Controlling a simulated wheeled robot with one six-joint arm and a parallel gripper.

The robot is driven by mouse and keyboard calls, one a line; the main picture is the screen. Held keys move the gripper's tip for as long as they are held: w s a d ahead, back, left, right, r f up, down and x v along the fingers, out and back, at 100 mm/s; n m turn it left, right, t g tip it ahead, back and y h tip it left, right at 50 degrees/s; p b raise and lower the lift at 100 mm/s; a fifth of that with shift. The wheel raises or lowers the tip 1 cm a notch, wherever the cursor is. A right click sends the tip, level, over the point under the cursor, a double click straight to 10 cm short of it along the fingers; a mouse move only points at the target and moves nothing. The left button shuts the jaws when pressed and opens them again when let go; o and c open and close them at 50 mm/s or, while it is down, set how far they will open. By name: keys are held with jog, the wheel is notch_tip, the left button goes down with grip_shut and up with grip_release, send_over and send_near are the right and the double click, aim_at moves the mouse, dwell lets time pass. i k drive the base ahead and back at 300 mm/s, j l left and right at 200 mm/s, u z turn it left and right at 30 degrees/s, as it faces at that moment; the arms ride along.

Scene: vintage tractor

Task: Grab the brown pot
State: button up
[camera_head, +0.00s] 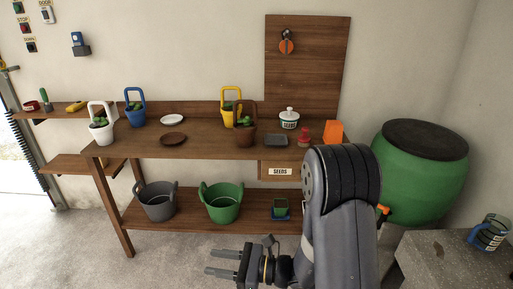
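The brown pot (246,136) stands upright near the front edge of the wooden bench, with a tall brown handle and a green plant in it. It partly overlaps the yellow pot behind it. My gripper (214,262) is low in the picture, in front of and below the bench, with its fingers pointing left. The two fingers are apart with nothing between them. The gripper is well away from the brown pot.
On the bench are a white pot (101,125), a blue pot (135,112), a yellow pot (228,108), a grey tray (276,140) and a lidded seeds jar (289,120). Grey (158,205) and green buckets (222,207) stand on the lower shelf. A green barrel (422,180) is at right.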

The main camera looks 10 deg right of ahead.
aim_at(245, 129)
jog(key=i+j+z, duration=0.15)
jog(key=z, duration=0.25)
jog(key=i+j+z, duration=0.15)
jog(key=z, duration=0.25)
jog(key=i+j+z, duration=0.15)
jog(key=j+z, duration=0.4)
jog(key=z, duration=0.25)
jog(key=i+j+z, duration=0.1)
jog(key=j, duration=0.6)
jog(key=i+j+z, duration=0.1)
jog(key=j, duration=0.65)
jog(key=i+j+z, duration=0.1)
jog(key=j, duration=0.6)
